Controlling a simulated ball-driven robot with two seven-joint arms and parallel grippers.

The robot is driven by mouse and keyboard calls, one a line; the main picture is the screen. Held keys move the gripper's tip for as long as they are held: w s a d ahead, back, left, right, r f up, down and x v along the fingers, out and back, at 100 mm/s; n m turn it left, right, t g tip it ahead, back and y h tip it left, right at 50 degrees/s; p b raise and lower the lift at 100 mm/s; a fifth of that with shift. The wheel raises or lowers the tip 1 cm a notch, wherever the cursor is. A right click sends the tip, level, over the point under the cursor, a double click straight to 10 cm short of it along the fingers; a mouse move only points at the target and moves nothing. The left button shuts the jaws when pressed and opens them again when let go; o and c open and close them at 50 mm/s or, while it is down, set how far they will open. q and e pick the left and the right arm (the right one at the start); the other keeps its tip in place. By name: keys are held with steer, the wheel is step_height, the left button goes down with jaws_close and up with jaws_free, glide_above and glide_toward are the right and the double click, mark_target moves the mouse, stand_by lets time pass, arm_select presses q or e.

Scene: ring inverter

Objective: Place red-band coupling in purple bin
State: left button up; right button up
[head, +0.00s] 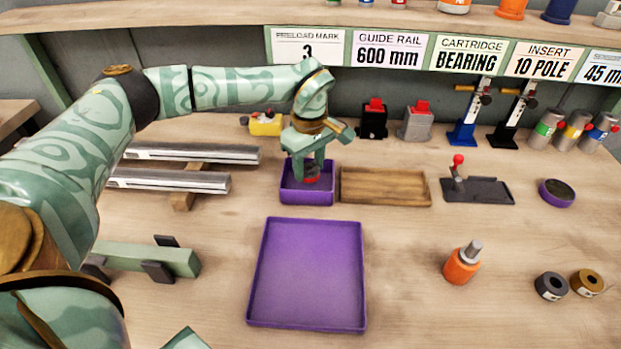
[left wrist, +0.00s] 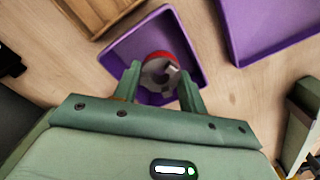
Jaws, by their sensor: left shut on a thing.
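The red-band coupling (left wrist: 157,72) is a grey cylinder with a red band, held between the fingers of my left gripper (left wrist: 160,84) in the left wrist view. The bin's wall also shows behind the coupling in the left wrist view (left wrist: 125,48). The coupling is over or within the bin's opening; I cannot tell whether it touches the bin's floor. My right gripper is not in view.
A wooden tray (head: 385,187) stands just right of the bin. A large purple tray (head: 307,273) lies in front of it, empty. Metal rails (head: 170,181) lie to the left. An orange bottle (head: 462,265) stands at the right, with clear table around it.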

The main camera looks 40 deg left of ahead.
mark_target(308, 187)
arm_select(q)
steer(key=shift+w+a+f, duration=0.1)
steer(key=shift+a+f, duration=0.05)
steer(key=shift+f, duration=0.15)
step_height(308, 187, down, 4)
steer(key=shift+w+a+r+b, duration=0.1)
steer(key=shift+w+a+b, duration=0.05)
steer(key=shift+b, duration=1.05)
steer(key=shift+r, duration=0.2)
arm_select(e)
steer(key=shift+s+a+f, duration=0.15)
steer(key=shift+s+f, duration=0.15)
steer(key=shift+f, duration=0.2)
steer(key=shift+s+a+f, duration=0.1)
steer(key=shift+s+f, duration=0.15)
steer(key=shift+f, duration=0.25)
arm_select(q)
steer(key=shift+f, duration=0.1)
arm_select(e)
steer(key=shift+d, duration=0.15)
arm_select(q)
steer(key=o, duration=1.2)
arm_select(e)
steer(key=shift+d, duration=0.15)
